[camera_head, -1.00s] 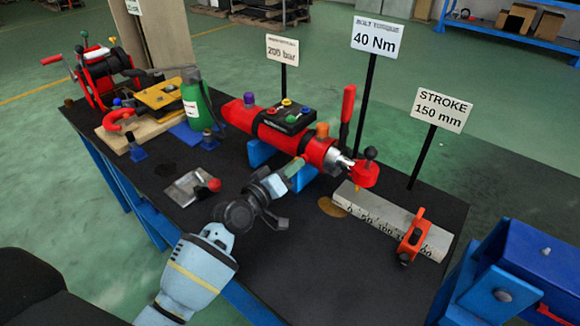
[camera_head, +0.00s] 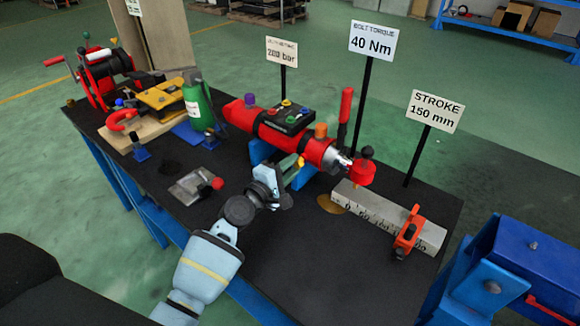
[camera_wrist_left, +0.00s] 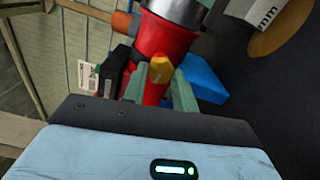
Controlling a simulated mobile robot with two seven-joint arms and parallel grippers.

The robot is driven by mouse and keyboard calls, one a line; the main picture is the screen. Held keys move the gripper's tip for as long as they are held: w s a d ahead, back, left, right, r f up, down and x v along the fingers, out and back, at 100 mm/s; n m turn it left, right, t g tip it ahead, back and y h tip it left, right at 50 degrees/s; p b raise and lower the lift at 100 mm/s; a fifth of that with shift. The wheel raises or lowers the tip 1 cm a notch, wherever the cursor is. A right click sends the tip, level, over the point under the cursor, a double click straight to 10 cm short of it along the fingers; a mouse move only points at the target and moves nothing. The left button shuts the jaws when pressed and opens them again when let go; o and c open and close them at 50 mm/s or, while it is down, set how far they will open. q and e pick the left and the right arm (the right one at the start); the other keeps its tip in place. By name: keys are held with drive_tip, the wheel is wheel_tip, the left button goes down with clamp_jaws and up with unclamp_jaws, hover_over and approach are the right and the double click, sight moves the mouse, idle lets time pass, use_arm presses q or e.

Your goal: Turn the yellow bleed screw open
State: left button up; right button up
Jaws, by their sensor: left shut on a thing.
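The red cylinder (camera_head: 290,138) lies on blue supports on the black table. The yellow bleed screw (camera_head: 300,162) shows as a small yellow spot on the near side of the cylinder. In the left wrist view the yellow bleed screw (camera_wrist_left: 160,69) stands out against the red body (camera_wrist_left: 165,38). My left gripper (camera_head: 298,166) reaches up from the front of the table. Its two green fingers in the left wrist view (camera_wrist_left: 160,82) are shut on the screw from both sides. The screw's lower part is hidden. My right gripper is not in view.
A red-knobbed plate (camera_head: 196,185) lies left of my left arm. A grey ruler block (camera_head: 390,217) with an orange clamp (camera_head: 408,232) lies to the right. A green bottle (camera_head: 198,106) stands behind left. The front right of the table is clear.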

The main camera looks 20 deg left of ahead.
use_arm(q)
drive_tip(key=shift+n+p, duration=0.3)
drive_tip(key=shift+n, duration=1.2)
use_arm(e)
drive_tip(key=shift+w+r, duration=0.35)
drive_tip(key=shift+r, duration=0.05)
use_arm(q)
drive_tip(key=o, duration=1)
drive_tip(key=v, duration=0.8)
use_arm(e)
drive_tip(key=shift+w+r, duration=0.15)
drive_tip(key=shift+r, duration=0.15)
